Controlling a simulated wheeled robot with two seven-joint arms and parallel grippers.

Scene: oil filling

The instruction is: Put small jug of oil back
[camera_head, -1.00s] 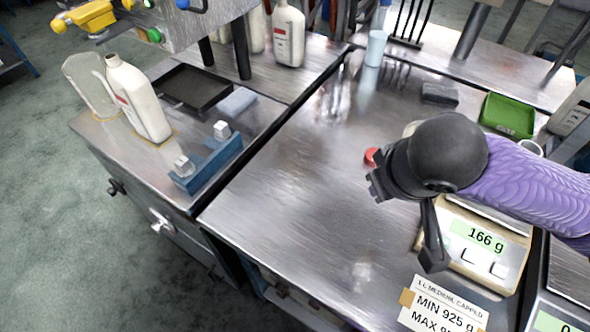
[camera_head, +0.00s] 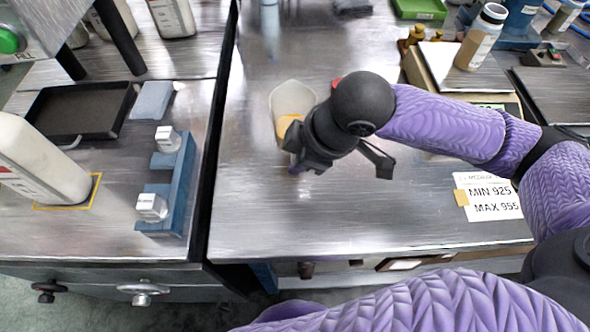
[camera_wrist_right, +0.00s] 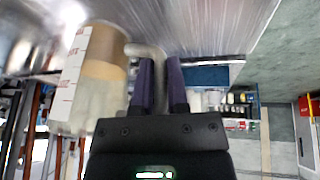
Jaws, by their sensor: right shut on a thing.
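The small jug of oil (camera_head: 291,98) is translucent, with yellow-brown oil in it. In the head view it is behind my right gripper (camera_head: 298,158), which hides part of it. In the right wrist view the jug (camera_wrist_right: 98,85) is at the left, with a scale printed on its wall. My right gripper (camera_wrist_right: 162,75) is shut on its handle (camera_wrist_right: 146,52). The jug appears held above the steel table, but its clearance is unclear. My left gripper is not in view.
A blue rack (camera_head: 178,190) with white-capped pieces, a black tray (camera_head: 82,110) and a white bottle (camera_head: 38,160) stand at left. A bottle (camera_head: 482,38) stands on the scale at right. A label card (camera_head: 490,196) lies on the table. The table's middle is largely clear.

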